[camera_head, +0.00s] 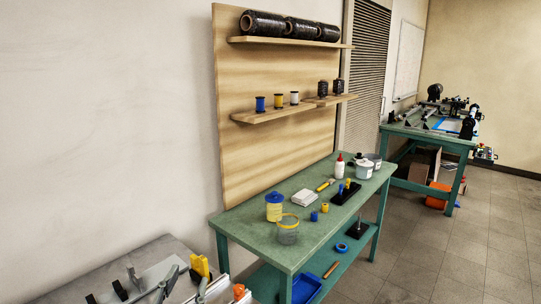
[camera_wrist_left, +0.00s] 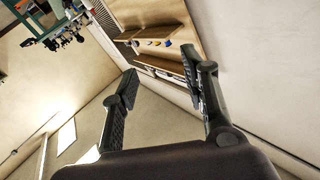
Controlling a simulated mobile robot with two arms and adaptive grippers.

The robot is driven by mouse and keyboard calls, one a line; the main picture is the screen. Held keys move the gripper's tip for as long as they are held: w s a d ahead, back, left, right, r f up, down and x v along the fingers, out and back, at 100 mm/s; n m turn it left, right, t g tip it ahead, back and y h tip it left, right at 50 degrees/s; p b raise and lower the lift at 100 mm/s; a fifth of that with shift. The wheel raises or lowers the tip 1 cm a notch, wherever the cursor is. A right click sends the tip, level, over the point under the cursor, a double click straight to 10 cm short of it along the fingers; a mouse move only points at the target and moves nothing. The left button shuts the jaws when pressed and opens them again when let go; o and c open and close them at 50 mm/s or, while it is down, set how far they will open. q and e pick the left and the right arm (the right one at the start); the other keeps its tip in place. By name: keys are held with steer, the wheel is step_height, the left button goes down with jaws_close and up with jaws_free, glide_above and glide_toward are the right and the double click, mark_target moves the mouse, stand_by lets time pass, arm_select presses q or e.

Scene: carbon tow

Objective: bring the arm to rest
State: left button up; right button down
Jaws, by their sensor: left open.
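My left gripper (camera_wrist_left: 159,70) shows in the left wrist view. Its two dark fingers stand wide apart with nothing between them. It is held up in free air, and the wrist view is strongly tilted. Behind the fingers are pale walls, the wooden shelf board (camera_wrist_left: 182,18) and, at the upper left, part of a bench with equipment (camera_wrist_left: 50,30). The fingers touch nothing that I can see. In the head view I cannot clearly pick out the left gripper among the dark parts at the lower left. My right gripper shows in neither view.
A green workbench (camera_head: 331,223) stands in the middle of the head view with pots, spools and a bottle on it. A grey surface with clamps (camera_head: 150,252) is at the lower left. A second bench (camera_head: 428,136) stands far right. Floor (camera_head: 450,260) at the right is open.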

arm_select(q)
steer(key=s+a+f+n+g+y, duration=0.1)
steer(key=s+a+f+g, duration=0.1)
steer(key=s+f+g, duration=0.45)
steer(key=s+a+f+n+g+y, duration=0.2)
steer(key=s+a+f, duration=0.1)
steer(key=f, duration=0.7)
steer(key=s+d+f+g+h, duration=0.1)
steer(key=s+f+g, duration=0.2)
steer(key=s+f, duration=0.35)
steer(key=s+f+g, duration=0.3)
steer(key=s+g, duration=0.1)
steer(key=s, duration=0.6)
step_height(320, 180, down, 26)
steer(key=m, duration=0.1)
steer(key=s+a+f+g, duration=0.2)
steer(key=s+a+f, duration=0.1)
steer(key=s+f, duration=1.2)
steer(key=shift+s+f, duration=0.3)
steer(key=shift+s, duration=0.9)
